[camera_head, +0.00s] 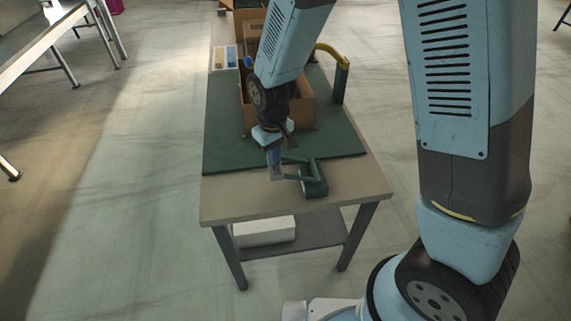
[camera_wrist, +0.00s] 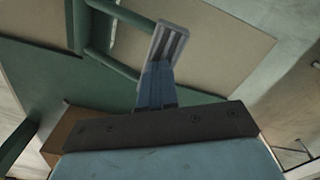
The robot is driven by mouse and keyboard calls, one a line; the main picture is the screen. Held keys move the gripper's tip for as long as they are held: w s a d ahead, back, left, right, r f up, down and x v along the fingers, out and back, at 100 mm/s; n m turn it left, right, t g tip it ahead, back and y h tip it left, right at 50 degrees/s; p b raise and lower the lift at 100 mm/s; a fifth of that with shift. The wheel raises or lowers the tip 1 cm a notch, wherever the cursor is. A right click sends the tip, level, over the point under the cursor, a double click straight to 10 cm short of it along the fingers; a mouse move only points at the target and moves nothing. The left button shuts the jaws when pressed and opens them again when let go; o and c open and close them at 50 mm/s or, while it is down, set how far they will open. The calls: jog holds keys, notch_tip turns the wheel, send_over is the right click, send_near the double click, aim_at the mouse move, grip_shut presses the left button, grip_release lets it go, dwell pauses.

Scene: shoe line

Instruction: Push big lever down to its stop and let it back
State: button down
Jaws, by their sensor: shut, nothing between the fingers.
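A dark green fixture (camera_head: 315,182) stands near the front right of the table, with thin green arms reaching left from its block. My gripper (camera_head: 276,172) is shut and empty, pointing down at the left ends of these arms. In the wrist view the shut fingers (camera_wrist: 172,42) overlap the green bars (camera_wrist: 118,69); I cannot tell whether they touch. A curved yellow handle (camera_head: 332,53) on a green post stands farther back, right of the box. I cannot tell for certain which of the two is the big lever.
A cardboard box (camera_head: 308,108) stands on the green mat (camera_head: 222,140) behind my gripper, partly hidden by my arm. A small tray (camera_head: 225,58) with blue and orange items lies back left. A white box (camera_head: 264,231) sits on the lower shelf.

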jog(key=shift+r, duration=3.15)
jog(key=shift+w+d+r, duration=0.15)
jog(key=shift+d+r, duration=0.05)
jog(key=shift+r, duration=0.05)
jog(key=d+r+m+t+y, duration=0.15)
jog(key=d+r+m, duration=0.25)
jog(key=d+r, duration=1.05)
jog(key=s+d+r+m+t, duration=0.2)
jog(key=s+d+r, duration=0.2)
jog(key=d, duration=0.3)
jog(key=s+d+r+m+t+h, duration=0.1)
jog(key=s+d+r+m+t, duration=0.1)
jog(key=s+d+r, duration=0.3)
jog(key=s+d, duration=0.2)
jog(key=d, duration=0.1)
jog(key=shift+r+m, duration=0.15)
jog(key=shift+m, duration=0.15)
jog(key=shift+h, duration=0.25)
